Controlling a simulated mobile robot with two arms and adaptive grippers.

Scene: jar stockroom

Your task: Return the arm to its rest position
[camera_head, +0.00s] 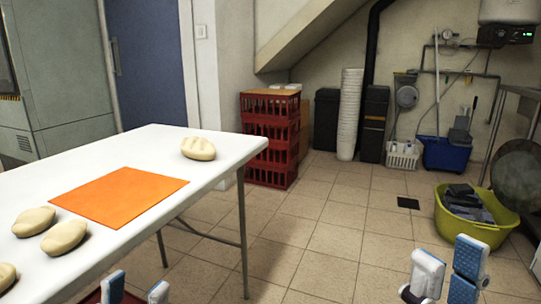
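My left gripper (134,290) shows at the bottom edge, left of centre. Its two blue-and-white fingers are apart with nothing seen between them; the rest of that arm is out of frame. My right gripper (447,272) is at the bottom right, its two fingers apart and empty over the tiled floor.
On the table lie an orange mat (120,196), a bread loaf (198,149) near the far corner and several more loaves at the left. Red crates (270,140) stand behind it. A yellow tub (478,230) stands at right. The middle floor is clear.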

